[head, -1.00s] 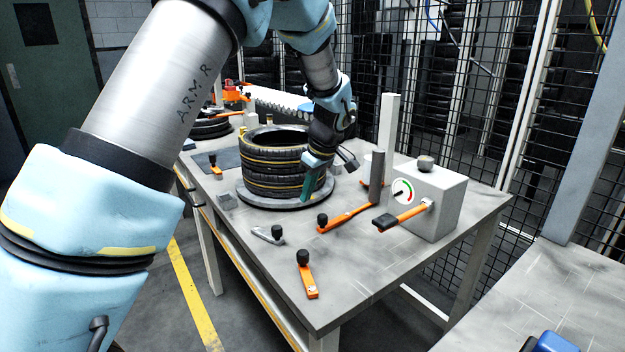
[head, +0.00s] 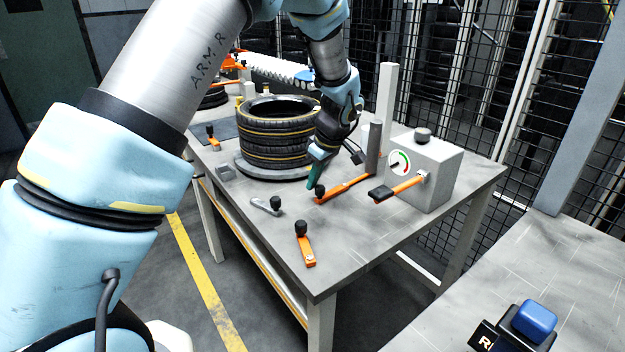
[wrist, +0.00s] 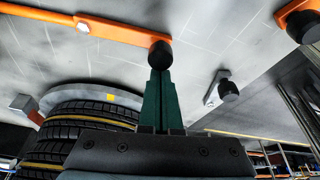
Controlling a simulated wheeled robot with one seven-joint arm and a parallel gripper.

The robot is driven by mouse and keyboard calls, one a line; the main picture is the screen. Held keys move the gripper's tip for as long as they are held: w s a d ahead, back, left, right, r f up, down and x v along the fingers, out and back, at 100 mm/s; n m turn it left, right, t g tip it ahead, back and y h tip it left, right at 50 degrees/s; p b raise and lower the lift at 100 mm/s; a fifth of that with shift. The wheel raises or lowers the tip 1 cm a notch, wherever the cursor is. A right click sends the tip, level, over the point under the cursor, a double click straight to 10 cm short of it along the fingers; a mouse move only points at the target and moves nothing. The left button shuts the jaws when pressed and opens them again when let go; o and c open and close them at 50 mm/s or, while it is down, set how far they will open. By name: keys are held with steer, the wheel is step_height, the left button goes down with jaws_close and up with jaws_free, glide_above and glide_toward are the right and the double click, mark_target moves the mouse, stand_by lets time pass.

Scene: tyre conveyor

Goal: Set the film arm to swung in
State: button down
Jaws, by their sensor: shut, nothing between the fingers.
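The film arm looks to be the orange bar (head: 346,187) that runs from the foot of a grey post (head: 374,147) to a black knob at its near end, over the bench. The bar (wrist: 110,30) also crosses the upper left of the wrist view, its knob (wrist: 160,55) in the middle. My gripper (head: 314,184) is shut and empty, with its green fingertips (wrist: 160,78) right at the knob. I cannot tell whether they touch it. The tyre stack (head: 275,135) stands on a round plate, to the left of the bar.
A grey gauge box (head: 440,165) with an orange black-handled lever (head: 400,189) stands to the right. A small grey lever (head: 268,206) and a short orange lever (head: 305,250) lie nearer the front. A blue button (head: 534,320) is on the right-hand table.

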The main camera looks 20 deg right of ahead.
steer(key=shift+s, duration=0.1)
steer(key=shift+s+d+f+n+y+b, duration=0.1)
steer(key=shift+s+d+n+y+b, duration=0.1)
steer(key=shift+s+n+b, duration=0.35)
steer(key=shift+s+d+n+y+b, duration=0.2)
steer(key=shift+s+n+b, duration=0.15)
steer(key=shift+s+n, duration=0.4)
steer(key=s+n, duration=0.1)
steer(key=n, duration=0.1)
steer(key=s+d+n+g, duration=0.1)
steer(key=n, duration=0.1)
steer(key=shift+s+d+y, duration=0.15)
steer(key=shift+s+y, duration=0.05)
steer(key=shift+y, duration=0.2)
steer(key=n, duration=0.1)
steer(key=s+d+n+g+p, duration=0.1)
steer(key=shift+s+d+r+n, duration=0.2)
steer(key=shift+s+d+n, duration=0.05)
steer(key=shift+s+n, duration=0.05)
steer(key=shift+s+d+n+g+y+p, duration=0.3)
steer(key=shift+s+d+n+g+p, duration=0.25)
steer(key=shift+n, duration=0.45)
steer(key=shift+s+d+f+p, duration=0.1)
steer(key=shift+d+p, duration=0.2)
steer(key=shift+d, duration=0.2)
steer(key=shift+s+d, duration=0.1)
steer(key=shift+d, duration=0.1)
